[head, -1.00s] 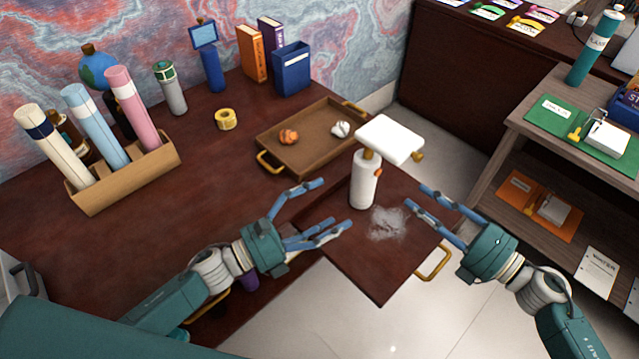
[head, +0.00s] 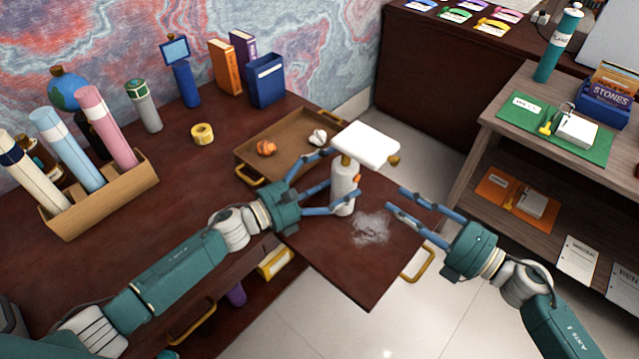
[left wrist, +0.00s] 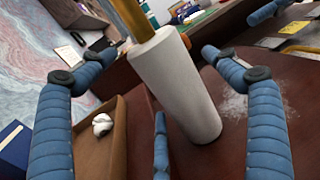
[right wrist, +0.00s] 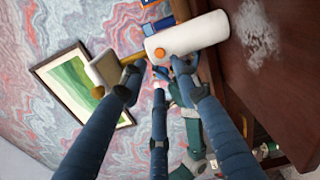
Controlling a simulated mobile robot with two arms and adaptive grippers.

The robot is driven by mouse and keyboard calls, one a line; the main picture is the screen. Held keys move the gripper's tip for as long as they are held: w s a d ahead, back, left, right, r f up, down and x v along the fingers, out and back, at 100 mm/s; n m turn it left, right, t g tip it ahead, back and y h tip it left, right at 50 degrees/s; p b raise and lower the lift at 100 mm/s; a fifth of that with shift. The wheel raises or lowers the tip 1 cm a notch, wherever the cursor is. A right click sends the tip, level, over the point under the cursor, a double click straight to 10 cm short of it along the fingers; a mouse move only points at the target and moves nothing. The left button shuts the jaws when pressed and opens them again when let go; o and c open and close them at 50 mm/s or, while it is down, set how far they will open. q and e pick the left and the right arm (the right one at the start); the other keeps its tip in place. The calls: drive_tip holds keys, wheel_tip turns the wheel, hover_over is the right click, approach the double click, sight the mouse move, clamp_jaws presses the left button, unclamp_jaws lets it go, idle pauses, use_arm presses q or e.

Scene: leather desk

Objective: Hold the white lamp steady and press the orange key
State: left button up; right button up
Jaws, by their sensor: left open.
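The white lamp (head: 344,176) stands upright on the desk corner, its flat white head tilted on a brass neck. Its orange key (head: 358,179) sticks out of the body on the side toward my right gripper; it shows clearly in the right wrist view (right wrist: 159,53). My left gripper (head: 338,180) is open, its fingers spread on either side of the lamp body (left wrist: 178,85); I see no clear grip on it. My right gripper (head: 395,197) is open and empty, to the right of the lamp, apart from it, fingers pointing toward the key.
A pale powdery patch (head: 371,228) lies on the desk right of the lamp. A wooden tray (head: 285,150) with small objects is behind it. A tube holder (head: 110,203) stands at the left. A shelf unit (head: 505,135) stands at the right, across a floor gap.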

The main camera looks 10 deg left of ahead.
use_arm(q)
drive_tip(key=shift+w+d, duration=0.4)
drive_tip(key=shift+d, duration=0.1)
drive_tip(key=c, duration=1.6)
drive_tip(key=shift+c, duration=0.4)
use_arm(e)
clamp_jaws()
